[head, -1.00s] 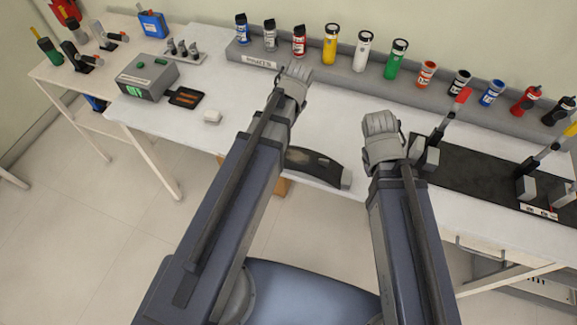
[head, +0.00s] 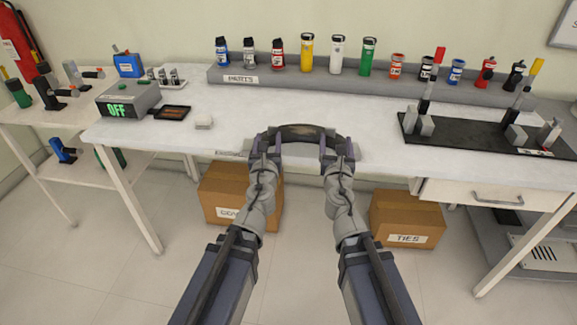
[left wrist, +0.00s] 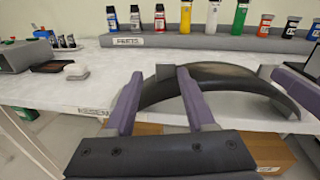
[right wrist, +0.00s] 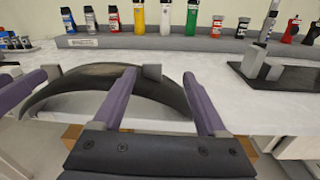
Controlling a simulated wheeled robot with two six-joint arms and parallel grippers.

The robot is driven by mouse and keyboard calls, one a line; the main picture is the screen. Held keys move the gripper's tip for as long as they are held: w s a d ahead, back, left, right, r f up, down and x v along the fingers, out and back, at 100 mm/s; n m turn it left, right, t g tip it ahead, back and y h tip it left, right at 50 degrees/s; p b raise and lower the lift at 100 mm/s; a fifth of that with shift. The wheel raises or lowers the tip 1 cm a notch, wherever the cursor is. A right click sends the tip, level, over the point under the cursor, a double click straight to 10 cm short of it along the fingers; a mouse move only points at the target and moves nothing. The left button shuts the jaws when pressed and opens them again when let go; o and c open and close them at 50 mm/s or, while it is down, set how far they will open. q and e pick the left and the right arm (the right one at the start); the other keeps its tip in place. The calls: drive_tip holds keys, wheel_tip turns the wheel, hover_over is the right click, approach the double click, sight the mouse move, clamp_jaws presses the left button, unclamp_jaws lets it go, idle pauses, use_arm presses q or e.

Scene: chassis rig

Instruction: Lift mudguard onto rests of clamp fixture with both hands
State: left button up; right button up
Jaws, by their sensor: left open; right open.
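The mudguard (head: 300,131) is a dark curved arch standing at the table's front edge, with grey blocks by it. In the left wrist view the mudguard (left wrist: 228,80) has its left end between the open purple fingers of my left gripper (left wrist: 160,98). In the right wrist view the mudguard (right wrist: 75,85) has its right end between the open fingers of my right gripper (right wrist: 160,98). In the head view my left gripper (head: 268,143) and right gripper (head: 338,146) are at its two ends. Contact cannot be told. The clamp fixture (head: 470,134) is a black plate with grey blocks and red- and yellow-handled clamps, at the right.
A grey rack (head: 350,84) with several bottles and cans runs along the back. A grey box reading OFF (head: 128,100), a dark tray (head: 172,112) and a white block (head: 204,121) lie left. The white table (head: 370,120) is clear between mudguard and fixture.

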sight(273, 128)
use_arm(q)
drive_tip(key=shift+s+d+f+m+h, duration=0.25)
drive_tip(key=shift+s+d+m+h, duration=0.15)
drive_tip(key=shift+m, duration=0.3)
use_arm(e)
drive_tip(key=shift+s+a+f+n+y, duration=0.25)
drive_tip(key=shift+s+a+n+y, duration=0.1)
drive_tip(key=shift+a+n, duration=0.3)
drive_tip(key=shift+d, duration=0.1)
drive_tip(key=shift+w, duration=0.1)
use_arm(q)
drive_tip(key=w, duration=0.8)
use_arm(e)
drive_tip(key=w, duration=0.7)
drive_tip(key=shift+w, duration=0.4)
use_arm(q)
drive_tip(key=shift+s+a, duration=0.1)
clamp_jaws()
use_arm(e)
drive_tip(key=c, duration=0.9)
clamp_jaws()
